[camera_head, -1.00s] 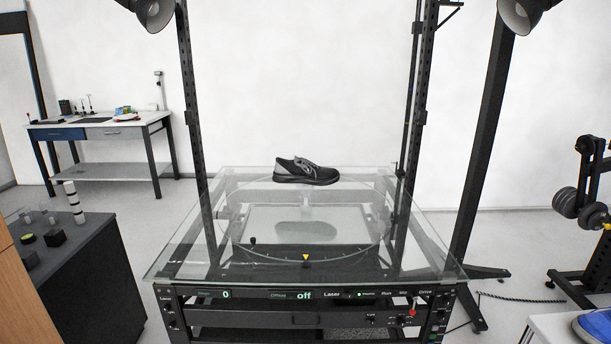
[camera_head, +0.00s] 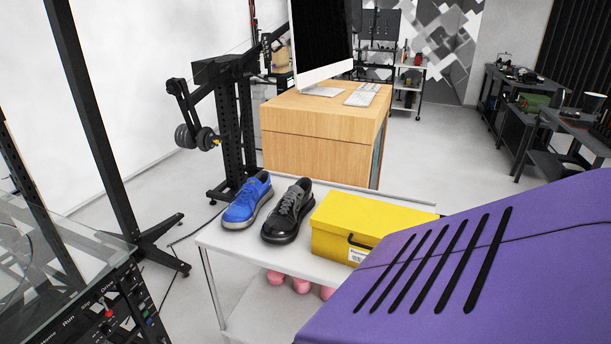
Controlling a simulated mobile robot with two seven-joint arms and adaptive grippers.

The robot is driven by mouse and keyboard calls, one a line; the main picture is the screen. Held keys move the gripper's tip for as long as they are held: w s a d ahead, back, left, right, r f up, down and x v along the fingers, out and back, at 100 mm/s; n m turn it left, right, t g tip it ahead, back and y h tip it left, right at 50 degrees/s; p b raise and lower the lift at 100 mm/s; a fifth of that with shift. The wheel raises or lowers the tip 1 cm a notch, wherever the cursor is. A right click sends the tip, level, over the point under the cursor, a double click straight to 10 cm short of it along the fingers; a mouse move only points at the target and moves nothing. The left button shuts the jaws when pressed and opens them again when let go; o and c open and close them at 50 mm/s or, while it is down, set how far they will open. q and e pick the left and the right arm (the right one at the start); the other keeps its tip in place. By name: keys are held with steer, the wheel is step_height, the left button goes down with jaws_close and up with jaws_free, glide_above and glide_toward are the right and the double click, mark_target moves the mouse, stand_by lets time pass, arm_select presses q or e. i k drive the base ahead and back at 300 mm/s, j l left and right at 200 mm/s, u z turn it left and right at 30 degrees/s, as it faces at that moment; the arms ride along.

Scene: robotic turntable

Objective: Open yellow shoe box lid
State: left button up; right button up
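The yellow shoe box (camera_head: 366,220) sits on the white table (camera_head: 226,241), right of centre in the head view. Its lid is closed. The front side shows a dark handle or slot and a white label. The purple slotted panel in front hides its lower right part. Neither of my grippers is in view.
A blue shoe (camera_head: 247,200) and a black shoe (camera_head: 288,212) stand left of the box. A large purple panel with black slots (camera_head: 470,270) fills the lower right foreground. The glass-topped turntable (camera_head: 75,258) is at left. A wooden desk (camera_head: 318,135) stands behind.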

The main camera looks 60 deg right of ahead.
mark_target(367, 220)
steer(key=z, duration=1.6)
